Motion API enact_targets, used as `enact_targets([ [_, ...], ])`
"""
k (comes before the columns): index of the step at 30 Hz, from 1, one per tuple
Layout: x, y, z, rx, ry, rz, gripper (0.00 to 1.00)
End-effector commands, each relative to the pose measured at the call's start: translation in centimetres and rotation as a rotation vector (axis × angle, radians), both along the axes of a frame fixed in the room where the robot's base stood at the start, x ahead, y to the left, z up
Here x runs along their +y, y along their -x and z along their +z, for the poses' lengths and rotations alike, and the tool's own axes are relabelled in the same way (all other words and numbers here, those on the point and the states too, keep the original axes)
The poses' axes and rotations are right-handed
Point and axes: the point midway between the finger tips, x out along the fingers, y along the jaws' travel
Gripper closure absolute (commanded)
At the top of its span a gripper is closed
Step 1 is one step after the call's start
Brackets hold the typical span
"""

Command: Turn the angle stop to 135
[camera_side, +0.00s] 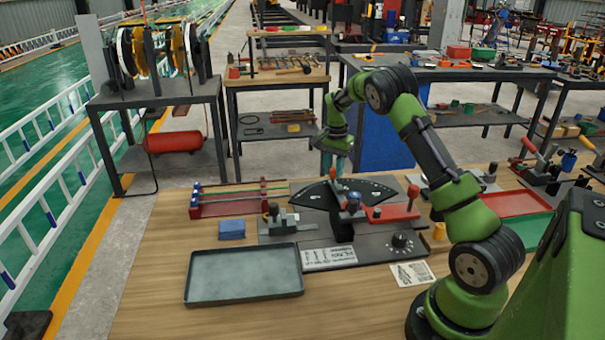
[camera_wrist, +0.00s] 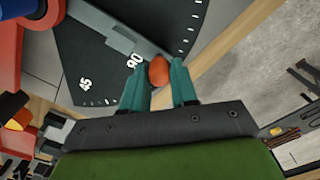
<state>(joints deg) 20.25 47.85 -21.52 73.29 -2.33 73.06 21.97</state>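The angle stop is a grey bar (camera_wrist: 112,30) lying across a black dial plate (camera_wrist: 195,20) with white marks. In the wrist view it ends by the printed 90, with 45 further left. An orange-red knob (camera_wrist: 159,70) sits at the bar's outer end. My gripper (camera_wrist: 164,75) has its two teal fingers on either side of this knob. Little or no gap shows between fingers and knob, so I cannot tell whether they grip it. In the side view my gripper (camera_side: 335,165) points down at the far edge of the dial plate (camera_side: 372,190).
A grey tray (camera_side: 244,275), a blue block (camera_side: 231,229) and a red rack (camera_side: 215,208) lie left of the fixture. A red-handled lever (camera_side: 395,212) and a dark knob (camera_side: 399,240) stand on its near right side. Bare wood is free at the front left.

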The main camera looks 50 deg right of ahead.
Motion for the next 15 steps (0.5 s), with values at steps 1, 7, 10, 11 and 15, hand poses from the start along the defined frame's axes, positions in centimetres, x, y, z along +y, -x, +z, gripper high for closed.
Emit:
enact_targets([
  [1,0.0,-0.01,0.02,0.0,0.0,0.0,0.8],
  [7,-0.01,-0.02,0.04,0.0,0.0,0.0,1.0],
  [10,-0.01,-0.02,0.05,-0.001,0.001,0.001,1.0],
  [11,-0.01,-0.02,0.05,-0.001,0.001,0.001,1.0],
  [15,0.07,-0.09,0.06,-0.001,0.001,0.006,1.0],
])
